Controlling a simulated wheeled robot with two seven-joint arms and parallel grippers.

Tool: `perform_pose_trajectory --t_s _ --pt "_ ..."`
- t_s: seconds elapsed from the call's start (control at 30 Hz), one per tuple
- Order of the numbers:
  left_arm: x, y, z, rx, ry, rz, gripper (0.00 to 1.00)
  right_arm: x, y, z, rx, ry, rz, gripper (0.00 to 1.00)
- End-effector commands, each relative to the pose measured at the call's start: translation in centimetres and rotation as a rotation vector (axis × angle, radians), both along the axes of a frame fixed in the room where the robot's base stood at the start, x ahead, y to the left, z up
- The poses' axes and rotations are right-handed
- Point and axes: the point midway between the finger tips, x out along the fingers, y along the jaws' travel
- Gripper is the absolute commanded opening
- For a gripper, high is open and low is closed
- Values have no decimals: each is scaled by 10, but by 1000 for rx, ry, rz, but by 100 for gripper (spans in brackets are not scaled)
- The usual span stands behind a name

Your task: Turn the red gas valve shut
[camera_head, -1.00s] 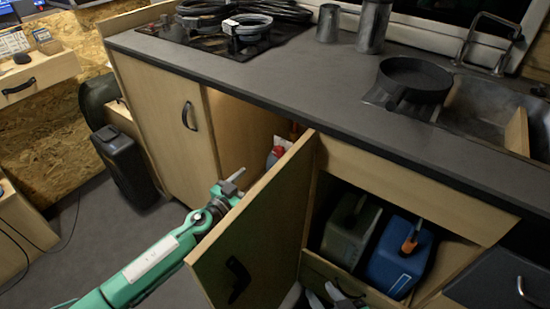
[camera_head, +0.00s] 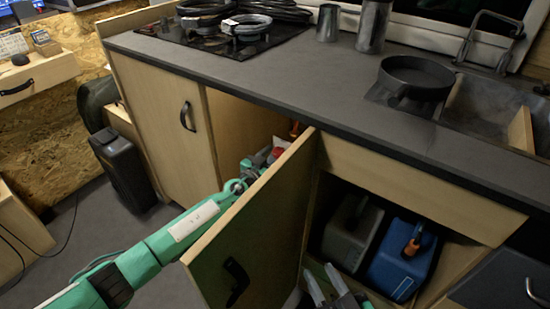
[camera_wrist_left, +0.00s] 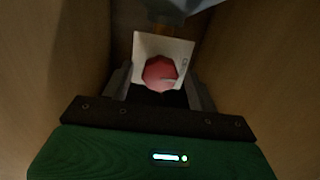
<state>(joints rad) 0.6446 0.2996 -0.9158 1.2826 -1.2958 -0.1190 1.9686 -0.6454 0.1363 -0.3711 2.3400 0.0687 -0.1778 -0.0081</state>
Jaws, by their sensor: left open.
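The red gas valve (camera_wrist_left: 160,73) is a faceted red knob in front of a pale square plate (camera_wrist_left: 178,48), inside the narrow cupboard. In the left wrist view, my left gripper (camera_wrist_left: 158,88) is open, with one finger to each side of the knob; I cannot tell whether they touch it. In the head view, my left gripper (camera_head: 262,160) reaches behind the open cupboard door (camera_head: 262,225), which partly hides it. A bit of red shows just beyond its fingers. My right gripper (camera_head: 325,285) is low at the bottom edge, its fingers apart and empty.
Wooden cupboard walls stand close on both sides of my left gripper. A grey canister (camera_head: 350,232) and a blue canister (camera_head: 402,262) stand in the right compartment. The dark worktop (camera_head: 300,90) overhangs the cupboards. A black speaker-like box (camera_head: 122,168) stands on the floor at left.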

Motion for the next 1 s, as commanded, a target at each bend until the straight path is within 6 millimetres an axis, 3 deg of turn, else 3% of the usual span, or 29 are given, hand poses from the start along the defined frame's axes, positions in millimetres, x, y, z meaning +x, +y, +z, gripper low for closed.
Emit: perform_pose_trajectory --t_s 0.3,0.53,1.0 --pt "1 -1 0 1 1 0 57 1 -1 2 2 -11 -3 36" --pt "1 -1 0 1 1 0 14 1 0 2 3 -10 -3 36" --pt "1 -1 -1 84 -57 0 14 1 -1 3 4 -12 -3 36"
